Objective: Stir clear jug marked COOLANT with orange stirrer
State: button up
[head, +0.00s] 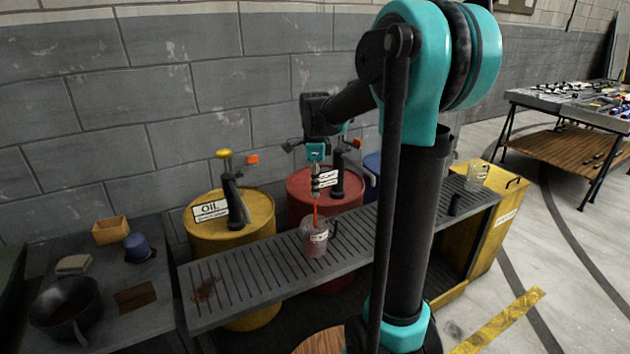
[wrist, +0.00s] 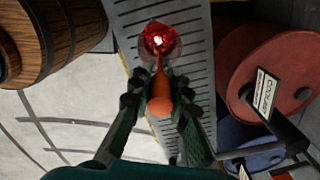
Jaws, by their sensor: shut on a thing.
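A clear jug (head: 314,243) with a white label stands on the slatted grey bench; the label is too small to read. In the wrist view the jug (wrist: 176,48) shows red liquid inside. My gripper (head: 315,186) is above the jug, pointing down, shut on the orange stirrer (head: 315,213). In the wrist view the stirrer's thick handle (wrist: 160,92) lies between the fingers (wrist: 159,104), and its thin shaft runs to the jug's mouth. The lower end appears to be inside the jug; its depth cannot be told.
A second labelled clear jug (head: 478,174) stands at the bench's right end, near a small black object (head: 455,204). Behind the bench are a yellow OIL drum (head: 235,235), a red drum (head: 300,190) with a COOLANT sign (wrist: 265,93), and a blue drum (head: 372,165).

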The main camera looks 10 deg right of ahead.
aim_at(315, 218)
jog(key=shift+f, duration=4.55)
jog(key=shift+s, duration=0.1)
